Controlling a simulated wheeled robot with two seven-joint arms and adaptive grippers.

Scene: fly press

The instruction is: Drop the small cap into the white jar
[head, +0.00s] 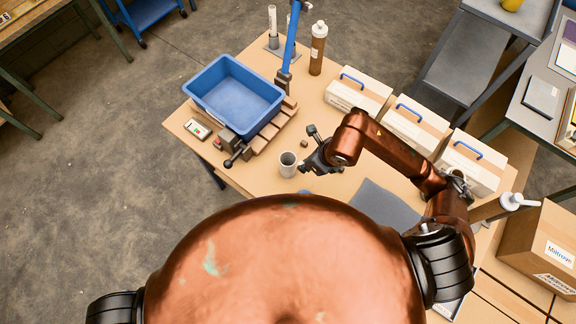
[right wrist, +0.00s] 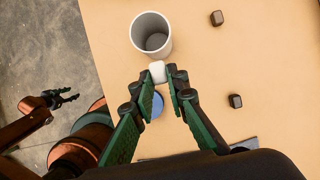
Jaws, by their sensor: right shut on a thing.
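The white jar (head: 288,163) stands upright on the table, and in the right wrist view (right wrist: 151,36) its mouth is open and its visible inside looks empty. My right gripper (head: 309,165) is just right of the jar in the head view. In the right wrist view its fingertips (right wrist: 159,76) are shut on a small white cap (right wrist: 157,71), close by the jar's near rim; the exact gap and height are unclear. My left gripper (right wrist: 72,94) shows off the table's left side in the right wrist view, open and empty; the head view does not show it.
Two small dark brown pieces (right wrist: 217,18) (right wrist: 235,101) lie right of the jar. A blue round thing (right wrist: 156,106) lies below the fingers. A blue bin (head: 232,95) sits by the press (head: 285,75). White boxes (head: 358,91) line the back right.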

